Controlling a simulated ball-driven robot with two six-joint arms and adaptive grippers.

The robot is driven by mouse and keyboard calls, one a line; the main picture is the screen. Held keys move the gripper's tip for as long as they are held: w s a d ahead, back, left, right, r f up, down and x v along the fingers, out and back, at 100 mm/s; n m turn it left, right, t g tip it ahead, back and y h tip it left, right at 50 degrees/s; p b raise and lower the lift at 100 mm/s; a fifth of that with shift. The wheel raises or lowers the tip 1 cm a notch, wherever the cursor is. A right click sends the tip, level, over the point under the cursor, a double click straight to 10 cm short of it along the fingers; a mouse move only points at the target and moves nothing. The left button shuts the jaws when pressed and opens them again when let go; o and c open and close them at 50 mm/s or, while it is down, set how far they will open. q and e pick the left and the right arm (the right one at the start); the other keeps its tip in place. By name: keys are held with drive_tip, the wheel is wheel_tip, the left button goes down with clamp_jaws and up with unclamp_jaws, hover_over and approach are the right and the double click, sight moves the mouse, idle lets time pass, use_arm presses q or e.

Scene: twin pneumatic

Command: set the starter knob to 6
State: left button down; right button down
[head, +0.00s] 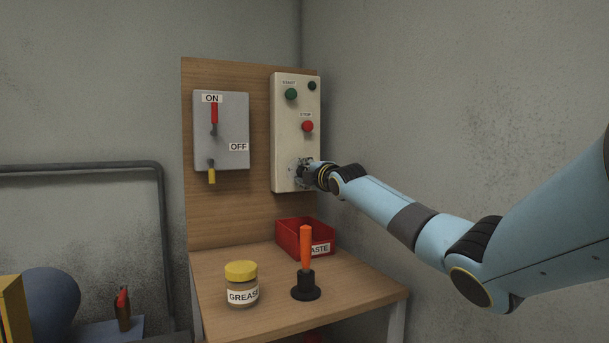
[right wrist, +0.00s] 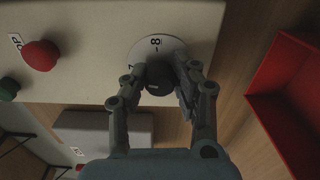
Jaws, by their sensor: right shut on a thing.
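The starter knob (right wrist: 159,76) is a dark round knob on a pale numbered dial (right wrist: 172,44) low on the cream starter box (head: 283,147). In the right wrist view the digits 8 and 7 show on the dial; the rest of the scale is hidden by my gripper or too dim to read. My right gripper (right wrist: 157,84) is shut on the knob, one finger on each side. In the head view my right gripper (head: 303,172) covers most of the dial and knob. My left gripper is not in view.
The box has a green START button (head: 291,94) and a red STOP button (head: 307,126). A grey ON/OFF switch box (head: 221,150) is to its left. Below are a red waste bin (head: 290,239), a grease jar (head: 242,289) and an orange-handled tool (head: 306,250).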

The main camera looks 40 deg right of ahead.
drive_tip(key=shift+f+n, duration=0.3)
drive_tip(key=shift+n, duration=0.8)
drive_tip(key=shift+a, duration=0.1)
drive_tip(key=c, duration=1)
unclamp_jaws()
drive_tip(key=shift+r, duration=0.2)
drive_tip(key=shift+r, duration=0.1)
